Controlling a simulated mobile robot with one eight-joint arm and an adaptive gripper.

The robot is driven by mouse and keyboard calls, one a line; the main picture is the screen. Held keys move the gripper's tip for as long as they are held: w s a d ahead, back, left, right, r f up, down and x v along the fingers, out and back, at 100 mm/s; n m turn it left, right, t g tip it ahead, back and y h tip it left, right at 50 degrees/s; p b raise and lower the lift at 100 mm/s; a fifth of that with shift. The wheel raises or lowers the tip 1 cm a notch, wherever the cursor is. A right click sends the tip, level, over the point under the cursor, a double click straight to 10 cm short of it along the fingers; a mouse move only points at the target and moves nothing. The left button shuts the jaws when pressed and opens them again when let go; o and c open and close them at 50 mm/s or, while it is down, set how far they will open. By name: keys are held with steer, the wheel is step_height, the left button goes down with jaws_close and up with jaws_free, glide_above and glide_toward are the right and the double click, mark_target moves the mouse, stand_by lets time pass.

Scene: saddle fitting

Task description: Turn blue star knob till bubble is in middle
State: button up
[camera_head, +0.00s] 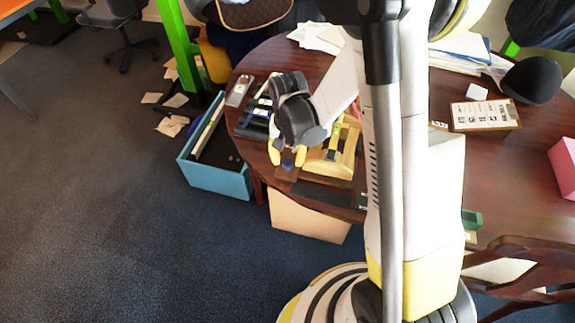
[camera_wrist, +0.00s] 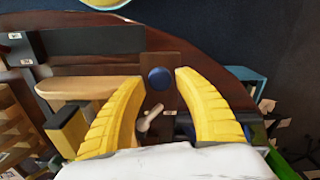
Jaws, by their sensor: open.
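The blue knob (camera_wrist: 160,78) sits on a dark brown plate (camera_wrist: 172,62) and shows as a round blue shape in the wrist view. My gripper (camera_wrist: 158,75) is open, with its two yellow fingers on either side of the knob and a gap to each. In the head view my gripper (camera_head: 287,158) is over the table's front left edge, and the blue knob (camera_head: 288,164) shows small between the fingers. A small pale lever (camera_wrist: 150,119) lies between the fingers, nearer the wrist. I cannot make out a bubble in either view.
A light wooden frame (camera_head: 330,163) with a yellow-green piece (camera_head: 334,140) stands just right of my gripper. A teal open box (camera_head: 217,182) stands at the table's left.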

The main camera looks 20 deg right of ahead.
steer(key=shift+f, duration=0.9)
jaws_close()
steer(key=m+b, duration=0.1)
steer(key=m, duration=0.4)
jaws_free()
